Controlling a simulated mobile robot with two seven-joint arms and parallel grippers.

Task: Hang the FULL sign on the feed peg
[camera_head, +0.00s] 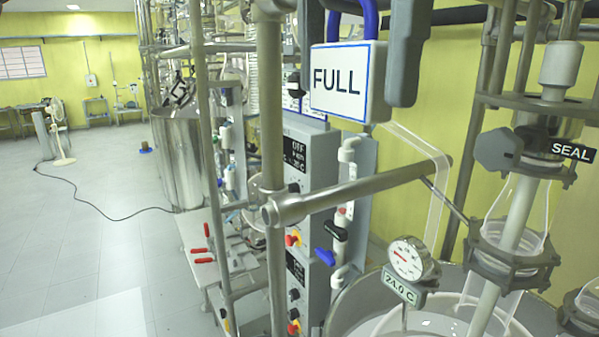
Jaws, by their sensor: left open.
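The FULL sign (337,82) is a white plate with a blue border and black letters, with a blue loop rising from its top. It is near the top middle, upright and slightly tilted. The top of the loop is cut off by the frame edge. My left gripper (360,50) is open, its dark grey fingers on either side of the loop, one at the left and one at the right. I cannot tell whether they touch the loop or what holds the sign up. No peg labelled feed can be made out. My right gripper is not in view.
A thick steel bar (355,190) runs from a vertical post (270,120) toward the right, below the sign. A round gauge (408,259), glass reactor parts and a SEAL tag (571,150) crowd the right. The floor (90,240) at left is mostly open, with a cable.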

